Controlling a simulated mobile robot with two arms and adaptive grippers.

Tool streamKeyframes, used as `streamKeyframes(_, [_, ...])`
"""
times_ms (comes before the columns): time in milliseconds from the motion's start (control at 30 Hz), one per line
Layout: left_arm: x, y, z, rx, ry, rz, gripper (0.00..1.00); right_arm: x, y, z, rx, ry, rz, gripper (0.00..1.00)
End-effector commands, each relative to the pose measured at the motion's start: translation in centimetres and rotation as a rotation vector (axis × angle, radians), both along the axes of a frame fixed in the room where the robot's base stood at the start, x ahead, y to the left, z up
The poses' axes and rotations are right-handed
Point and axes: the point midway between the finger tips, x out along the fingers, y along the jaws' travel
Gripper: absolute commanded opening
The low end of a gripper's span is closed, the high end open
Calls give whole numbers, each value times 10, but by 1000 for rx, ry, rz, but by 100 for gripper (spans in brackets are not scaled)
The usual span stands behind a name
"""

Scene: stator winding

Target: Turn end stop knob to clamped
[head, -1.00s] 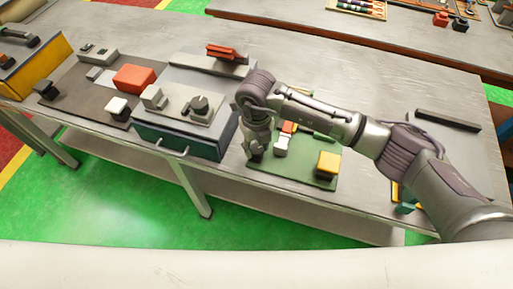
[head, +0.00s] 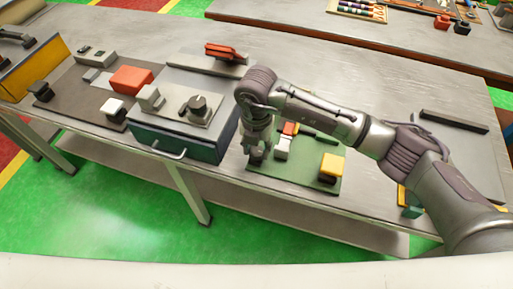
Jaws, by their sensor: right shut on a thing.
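My right gripper (head: 257,153) points down at the left edge of a green plate (head: 300,178) on the bench. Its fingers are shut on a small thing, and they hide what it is. I cannot tell whether that is the end stop knob or how it is turned. Just right of the fingers, on the plate, stand a white block (head: 283,147) and a red block (head: 290,128). A black round knob (head: 197,103) sits on a grey plate on top of the blue box, left of the gripper and apart from it. My left gripper is not in view.
A yellow block (head: 332,163) stands on the green plate's right side. The blue box (head: 180,139) with a drawer handle stands close to the left of the gripper. A red block (head: 131,80) lies on a dark mat further left. A black bar (head: 453,121) lies at right.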

Motion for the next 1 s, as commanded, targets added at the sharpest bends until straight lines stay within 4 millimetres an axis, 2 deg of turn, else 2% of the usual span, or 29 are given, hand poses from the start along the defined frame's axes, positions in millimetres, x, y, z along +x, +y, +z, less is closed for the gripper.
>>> streamKeyframes(633, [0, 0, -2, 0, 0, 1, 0, 0, 0, 0, -1, 1, -48, 6])
streamKeyframes(667, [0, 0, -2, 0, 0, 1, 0, 0, 0, 0, -1, 1, -48, 45])
streamKeyframes(700, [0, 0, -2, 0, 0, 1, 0, 0, 0, 0, -1, 1, -48, 52])
streamKeyframes(800, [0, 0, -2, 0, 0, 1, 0, 0, 0, 0, -1, 1, -47, 66])
streamKeyframes(1000, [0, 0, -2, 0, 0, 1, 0, 0, 0, 0, 0, 0, -46, 66])
